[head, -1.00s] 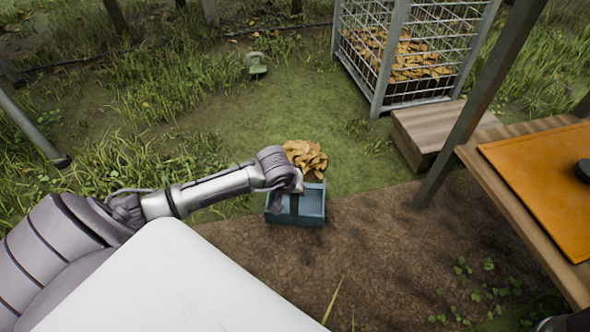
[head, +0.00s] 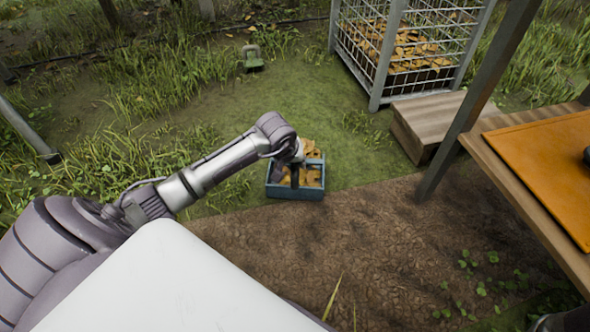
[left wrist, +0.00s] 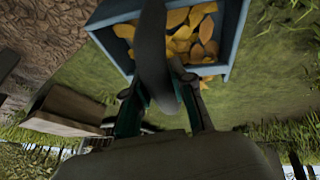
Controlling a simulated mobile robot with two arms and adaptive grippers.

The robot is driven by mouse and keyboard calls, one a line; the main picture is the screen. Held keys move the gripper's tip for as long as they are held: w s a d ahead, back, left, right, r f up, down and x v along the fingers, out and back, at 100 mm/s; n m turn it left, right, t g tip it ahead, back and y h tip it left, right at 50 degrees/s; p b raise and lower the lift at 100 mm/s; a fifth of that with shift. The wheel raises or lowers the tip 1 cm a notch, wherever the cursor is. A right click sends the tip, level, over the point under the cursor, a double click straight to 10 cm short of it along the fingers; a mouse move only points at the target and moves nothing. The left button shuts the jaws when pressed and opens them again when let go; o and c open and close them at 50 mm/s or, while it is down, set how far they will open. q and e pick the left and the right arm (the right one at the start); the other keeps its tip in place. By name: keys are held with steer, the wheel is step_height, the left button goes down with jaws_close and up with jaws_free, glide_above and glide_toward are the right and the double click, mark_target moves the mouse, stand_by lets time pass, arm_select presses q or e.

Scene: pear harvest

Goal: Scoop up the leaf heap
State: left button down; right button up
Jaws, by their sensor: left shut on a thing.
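The blue scoop (head: 297,193) is an open box on the ground at the edge of grass and bare soil. Tan and orange leaves (head: 313,178) lie inside it, and some show at its far edge. In the left wrist view the scoop's blue wall (left wrist: 236,30) surrounds the leaves (left wrist: 180,35). My left gripper (head: 296,165) is above the scoop. In the left wrist view it (left wrist: 160,108) is shut on a dark curved bar (left wrist: 151,50), which looks like the scoop's handle. The gripper and bar hide part of the inside. My right gripper is not visible.
A wire cage (head: 386,50) holding leaves stands at the back right, with a wooden step (head: 430,125) in front. A wooden table with an orange board (head: 545,170) and a metal post (head: 475,100) are at right. A small green object (head: 252,57) sits on the grass.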

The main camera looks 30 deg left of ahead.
arm_select(q)
steer(key=shift+w+a+b, duration=0.35)
steer(key=shift+w, duration=0.3)
steer(key=shift+w+a+b, duration=0.35)
steer(key=shift+w, duration=0.25)
steer(key=shift+w+a+b, duration=0.35)
steer(key=shift+w, duration=0.3)
steer(key=shift+w+a, duration=0.3)
steer(key=shift+w, duration=0.2)
steer(key=shift+w+a, duration=0.3)
steer(key=shift+w, duration=0.2)
steer(key=shift+w+a, duration=1.4)
steer(key=shift+w, duration=1.15)
step_height(320, 180, up, 8)
steer(key=p, duration=0.6)
steer(key=shift+r, duration=0.25)
steer(key=shift+s, duration=0.1)
